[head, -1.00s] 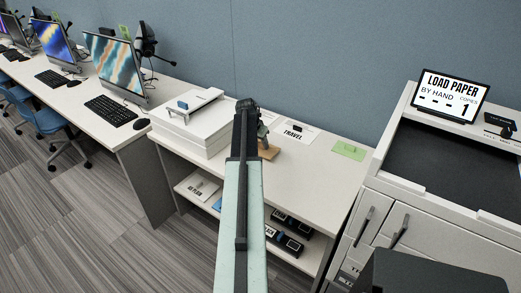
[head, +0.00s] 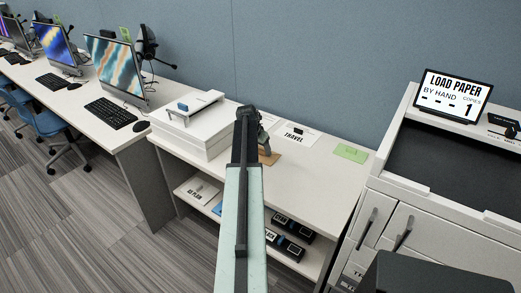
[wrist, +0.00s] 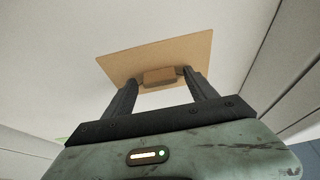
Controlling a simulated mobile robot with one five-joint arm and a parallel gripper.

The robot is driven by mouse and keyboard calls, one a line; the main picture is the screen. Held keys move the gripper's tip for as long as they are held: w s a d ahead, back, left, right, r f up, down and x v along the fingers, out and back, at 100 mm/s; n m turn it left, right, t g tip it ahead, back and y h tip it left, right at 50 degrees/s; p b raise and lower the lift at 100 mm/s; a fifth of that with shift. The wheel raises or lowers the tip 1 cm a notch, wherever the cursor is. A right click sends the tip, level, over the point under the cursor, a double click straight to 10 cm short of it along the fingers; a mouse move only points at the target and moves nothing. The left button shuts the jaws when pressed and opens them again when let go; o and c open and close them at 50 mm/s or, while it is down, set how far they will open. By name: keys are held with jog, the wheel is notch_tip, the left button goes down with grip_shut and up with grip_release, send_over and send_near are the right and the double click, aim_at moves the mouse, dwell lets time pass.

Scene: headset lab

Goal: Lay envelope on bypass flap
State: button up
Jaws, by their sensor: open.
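A flat brown sheet, likely the envelope (wrist: 190,52), lies on the white counter and carries a small brown block (wrist: 158,77). In the head view the brown sheet (head: 270,158) shows just below my gripper (head: 264,144), partly hidden by it. In the wrist view my gripper (wrist: 160,78) is open, with one finger on each side of the block. I cannot tell whether either finger touches it. A copier (head: 405,190) stands at the right, its screen reading "LOAD PAPER BY HAND". I cannot pick out the bypass flap with certainty.
A white sheet marked TRAVEL (head: 298,131) and a green sheet (head: 351,153) lie on the counter (head: 310,180). A white box-like stack (head: 190,135) stands left of my arm. Dark items (head: 290,238) lie on the shelf below. Desks with monitors (head: 118,68) run left.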

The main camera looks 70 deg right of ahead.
jog(key=p+v, duration=1)
jog(key=v, duration=0.2)
